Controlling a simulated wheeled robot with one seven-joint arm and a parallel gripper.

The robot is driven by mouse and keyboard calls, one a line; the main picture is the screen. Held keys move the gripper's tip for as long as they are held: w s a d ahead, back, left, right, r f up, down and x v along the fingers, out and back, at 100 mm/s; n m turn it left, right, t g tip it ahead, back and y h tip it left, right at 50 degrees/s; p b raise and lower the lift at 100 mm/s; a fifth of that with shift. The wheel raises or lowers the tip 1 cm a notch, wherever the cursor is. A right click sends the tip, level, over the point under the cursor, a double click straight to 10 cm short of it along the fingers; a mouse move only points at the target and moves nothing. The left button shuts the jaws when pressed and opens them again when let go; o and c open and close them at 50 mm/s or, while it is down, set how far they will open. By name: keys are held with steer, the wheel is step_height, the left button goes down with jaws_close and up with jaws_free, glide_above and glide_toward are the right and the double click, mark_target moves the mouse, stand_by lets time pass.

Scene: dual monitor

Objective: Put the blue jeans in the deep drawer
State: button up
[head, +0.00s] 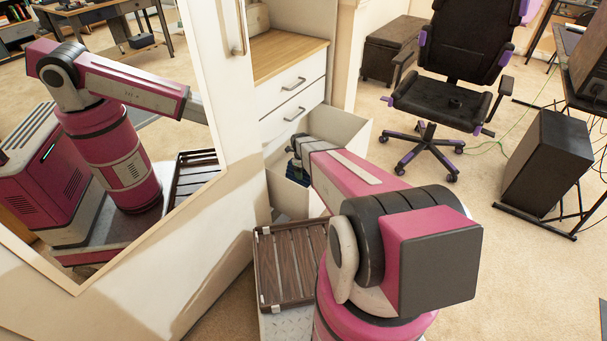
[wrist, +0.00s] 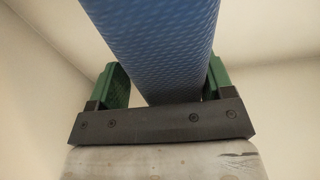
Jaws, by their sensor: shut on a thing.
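The blue jeans show in the wrist view as a blue, finely patterned roll (wrist: 155,40) between the green fingers of my gripper (wrist: 165,88). My gripper is shut on them. In the head view my gripper (head: 296,158) is over the open deep drawer (head: 345,127), the lowest one of the white cabinet, and points down into it. Pale walls surround the roll in the wrist view. The drawer's floor is mostly hidden by my arm and the drawer walls.
Two shut white drawers (head: 292,88) with handles sit above, under a wooden top. A white door with a mirror (head: 110,130) stands close on the left. A black office chair (head: 450,85) and a black speaker-like box (head: 547,160) are right. Carpet between is clear.

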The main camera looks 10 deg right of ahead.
steer(key=shift+s+f, duration=0.15)
steer(key=shift+f, duration=0.45)
steer(key=shift+f, duration=0.1)
steer(key=o, duration=1.3)
